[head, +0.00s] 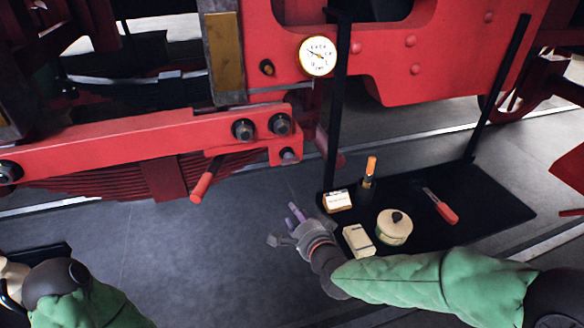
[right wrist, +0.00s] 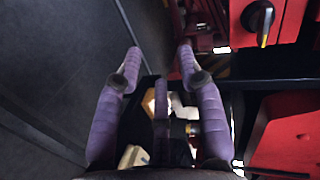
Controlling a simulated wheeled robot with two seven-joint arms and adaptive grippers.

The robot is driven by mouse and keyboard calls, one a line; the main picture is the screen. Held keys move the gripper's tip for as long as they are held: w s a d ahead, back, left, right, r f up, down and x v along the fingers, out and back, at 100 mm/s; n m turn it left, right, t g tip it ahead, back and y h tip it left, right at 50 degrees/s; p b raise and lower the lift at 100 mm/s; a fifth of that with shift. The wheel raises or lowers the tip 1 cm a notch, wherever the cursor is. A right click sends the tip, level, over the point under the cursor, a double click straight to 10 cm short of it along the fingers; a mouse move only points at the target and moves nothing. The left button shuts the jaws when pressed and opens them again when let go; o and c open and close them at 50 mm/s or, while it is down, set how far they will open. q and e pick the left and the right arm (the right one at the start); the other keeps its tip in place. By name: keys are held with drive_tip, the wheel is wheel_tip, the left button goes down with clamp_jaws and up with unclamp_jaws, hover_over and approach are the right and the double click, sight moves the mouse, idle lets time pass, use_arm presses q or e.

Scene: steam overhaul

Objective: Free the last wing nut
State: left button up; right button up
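No wing nut can be made out for certain; several dark bolts or nuts (head: 280,124) sit on the red rod end and bracket. A dark knob with a yellow-orange part (head: 267,67) is on the red frame left of the gauge, and what looks like it shows at the upper right in the right wrist view (right wrist: 262,16).
The black tray (head: 500,205) holds a lidded pot (head: 393,227), small boxes (head: 358,240), an orange-topped item (head: 370,170) and a red-handled tool (head: 443,210). Black uprights (head: 338,100) rise from it. A red handle (head: 203,182) hangs down. The floor left of my right gripper is clear.

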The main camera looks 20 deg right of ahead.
sight(290, 160)
wheel_tip(290, 160, up, 10)
drive_tip(key=s+d+m+t+h, duration=0.1)
drive_tip(key=m+t, duration=0.2)
drive_tip(key=w+b, duration=0.2)
drive_tip(key=w, duration=0.8)
drive_tip(key=shift+w+f+b, duration=0.1)
drive_tip(key=shift+f+b, duration=0.05)
drive_tip(key=shift+b, duration=0.15)
clamp_jaws()
